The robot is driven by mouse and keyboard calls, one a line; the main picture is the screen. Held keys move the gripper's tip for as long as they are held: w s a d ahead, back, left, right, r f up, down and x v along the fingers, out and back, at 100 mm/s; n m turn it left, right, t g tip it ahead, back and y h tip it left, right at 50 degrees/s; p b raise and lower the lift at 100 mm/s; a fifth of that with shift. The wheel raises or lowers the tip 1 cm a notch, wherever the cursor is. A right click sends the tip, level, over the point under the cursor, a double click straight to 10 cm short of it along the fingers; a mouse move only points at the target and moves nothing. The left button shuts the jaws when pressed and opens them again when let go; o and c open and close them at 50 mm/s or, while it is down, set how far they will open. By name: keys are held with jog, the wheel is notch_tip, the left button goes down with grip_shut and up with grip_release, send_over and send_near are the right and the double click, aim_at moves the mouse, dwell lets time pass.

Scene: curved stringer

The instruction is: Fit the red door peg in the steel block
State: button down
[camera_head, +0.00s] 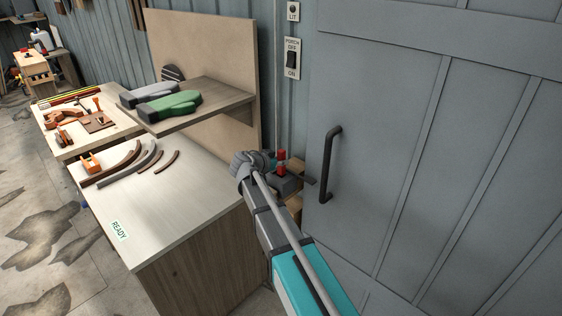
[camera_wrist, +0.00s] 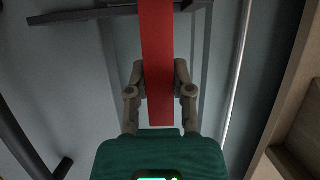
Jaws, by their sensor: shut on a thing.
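The red door peg (camera_wrist: 158,40) is a long flat-sided bar held between the two fingers of my gripper (camera_wrist: 160,78) in the wrist view. In the head view the red of the peg (camera_head: 281,169) shows above and below the dark fingers of my gripper (camera_head: 279,161), beside the door. The grey steel block (camera_head: 287,185) lies directly below the peg in the head view. The peg looks upright over it. I cannot tell whether its lower end is inside the block or just above it. In the wrist view I cannot make out the block's opening.
The grey door (camera_head: 410,150) with a dark handle (camera_head: 328,165) stands close on the right. A white-topped bench (camera_head: 170,215) marked READY holds several curved strips. A shelf (camera_head: 215,103) with green and grey forms is above it. Wood (camera_head: 295,206) shows by the block.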

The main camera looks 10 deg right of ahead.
jog(key=shift+f+b, duration=1.45)
jog(key=shift+f, duration=0.05)
jog(key=shift+c, duration=2.1)
grip_release()
jog(key=shift+r, duration=0.2)
